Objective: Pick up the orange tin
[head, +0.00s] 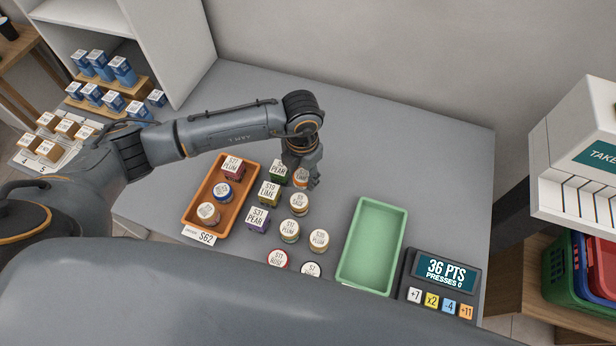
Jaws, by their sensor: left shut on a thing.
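My left gripper (306,182) reaches down over the grey counter from the left. It is shut on a small white-topped tin with an orange band (301,177), at the back of a group of labelled tins and boxes. The gripper fingers partly hide this tin. I cannot tell whether it still touches the counter. My right gripper is not in view.
Close by stand a green box (279,171), a lime box (269,193), a purple box (257,218) and several round tins (299,204). An orange tray (191,214) holding items is at left. An empty green tray (372,244) and a points display (445,270) are at right.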

